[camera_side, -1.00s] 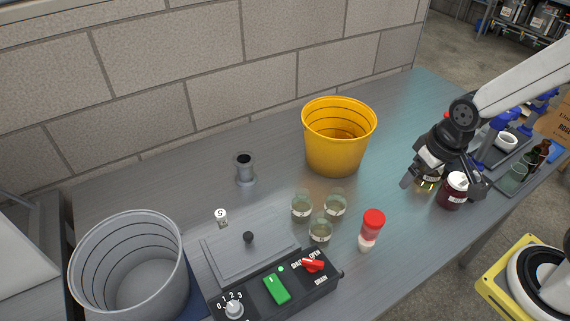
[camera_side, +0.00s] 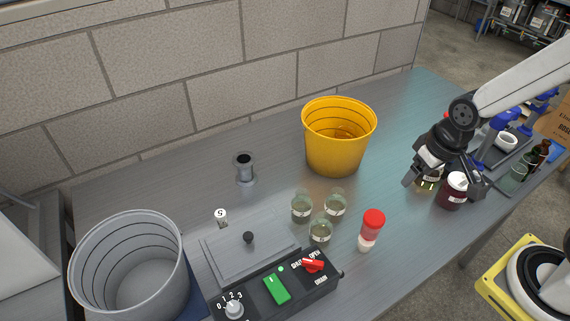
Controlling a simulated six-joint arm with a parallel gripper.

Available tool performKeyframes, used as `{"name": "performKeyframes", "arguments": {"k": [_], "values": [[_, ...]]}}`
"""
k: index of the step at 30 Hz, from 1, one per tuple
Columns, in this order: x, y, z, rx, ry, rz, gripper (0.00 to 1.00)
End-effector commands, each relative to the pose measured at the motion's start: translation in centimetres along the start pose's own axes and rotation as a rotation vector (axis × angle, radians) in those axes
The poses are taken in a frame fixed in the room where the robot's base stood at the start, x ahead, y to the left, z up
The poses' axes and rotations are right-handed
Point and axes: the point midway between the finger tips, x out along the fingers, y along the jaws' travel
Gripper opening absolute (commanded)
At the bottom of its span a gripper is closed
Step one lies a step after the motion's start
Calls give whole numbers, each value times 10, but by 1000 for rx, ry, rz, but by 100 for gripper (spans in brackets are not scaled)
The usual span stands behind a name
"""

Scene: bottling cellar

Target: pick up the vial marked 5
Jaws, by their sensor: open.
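The vial marked 5 (camera_side: 221,217) shows as a small white cap with a dark mark on it, behind the lidded grey box at the left of the bench. Its body is mostly hidden behind the box. My gripper (camera_side: 440,184) is open at the right of the bench, far from the vial. Its fingers are beside a jar with yellowish contents (camera_side: 428,183) and a dark red jar with a white lid (camera_side: 455,190). I cannot tell whether the fingers touch either jar.
A grey lidded box (camera_side: 225,254) with a control panel (camera_side: 298,284) stands in front of the vial. Several glasses (camera_side: 320,232), a red-capped shaker (camera_side: 371,228), a yellow bucket (camera_side: 338,150), a grey bucket (camera_side: 130,270) and a metal cup (camera_side: 244,172) stand around. Bench between yellow bucket and gripper is clear.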

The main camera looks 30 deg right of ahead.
Motion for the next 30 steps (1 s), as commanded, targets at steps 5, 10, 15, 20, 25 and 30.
{"name": "performKeyframes", "arguments": {"k": [5,10,15,20,25,30], "values": [[0,-1,-1,5,-2,-2,80],[4,-6,-8,65,-25,-21,80],[13,-22,-24,216,-85,-71,80],[27,-49,-46,422,-177,-146,80],[44,-85,-72,649,-293,-238,80],[60,-125,-98,864,-420,-337,80]]}}
